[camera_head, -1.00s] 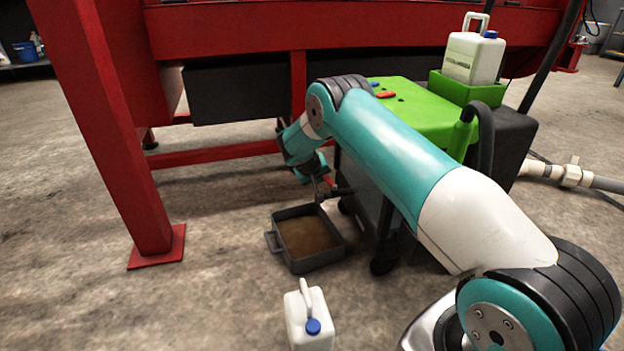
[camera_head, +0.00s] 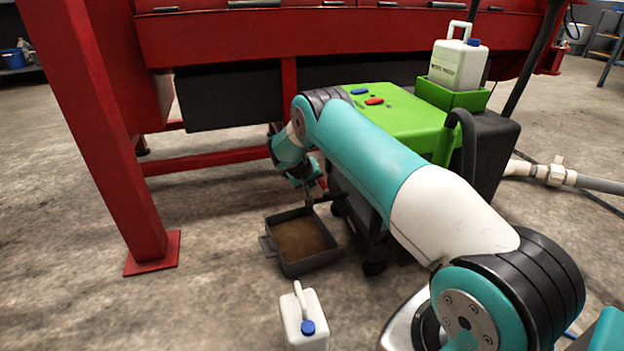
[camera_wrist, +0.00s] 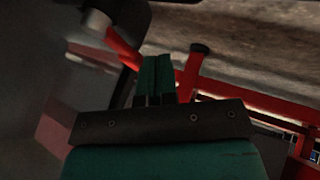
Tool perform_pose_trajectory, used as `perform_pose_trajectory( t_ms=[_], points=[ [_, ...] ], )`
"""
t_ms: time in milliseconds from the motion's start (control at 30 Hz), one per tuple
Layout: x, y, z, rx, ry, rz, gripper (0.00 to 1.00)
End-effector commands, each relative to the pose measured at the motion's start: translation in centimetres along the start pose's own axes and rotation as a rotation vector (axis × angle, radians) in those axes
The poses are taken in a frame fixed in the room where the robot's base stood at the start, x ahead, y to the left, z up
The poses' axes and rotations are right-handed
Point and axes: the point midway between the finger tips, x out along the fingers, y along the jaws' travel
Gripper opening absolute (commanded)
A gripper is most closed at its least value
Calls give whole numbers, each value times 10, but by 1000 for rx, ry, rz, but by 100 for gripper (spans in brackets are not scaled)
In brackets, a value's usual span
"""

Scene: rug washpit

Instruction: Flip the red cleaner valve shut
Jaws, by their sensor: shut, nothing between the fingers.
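In the wrist view a red lever (camera_wrist: 122,48) sits at a dark rounded pipe end (camera_wrist: 120,14), just left of my fingertips; it looks like the valve handle. My gripper (camera_wrist: 155,62) is shut and empty, its teal fingers side by side. Its tips look close to the lever, but I cannot tell whether they touch. In the head view my gripper (camera_head: 317,190) is low beside the dark side of the green-topped cart (camera_head: 415,118), near a short black spout (camera_head: 330,197). The lever is not clearly visible there.
A grey tray (camera_head: 268,245) of brown liquid lies on the floor below my gripper. A white jug (camera_head: 303,318) stands in front of it. Another jug (camera_head: 457,65) sits in a green holder on the cart. A red frame leg (camera_head: 145,215) rises at left.

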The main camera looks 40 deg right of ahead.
Motion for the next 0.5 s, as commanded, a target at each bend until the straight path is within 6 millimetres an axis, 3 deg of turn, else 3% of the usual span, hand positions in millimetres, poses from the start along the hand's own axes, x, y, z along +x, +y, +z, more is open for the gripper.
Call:
perform_pose_trajectory(
  t_ms=[333,500],
  points=[
    [-8,-10,5,0,-1,-1,0],
    [-16,-26,5,7,-4,4,0]
  ],
)
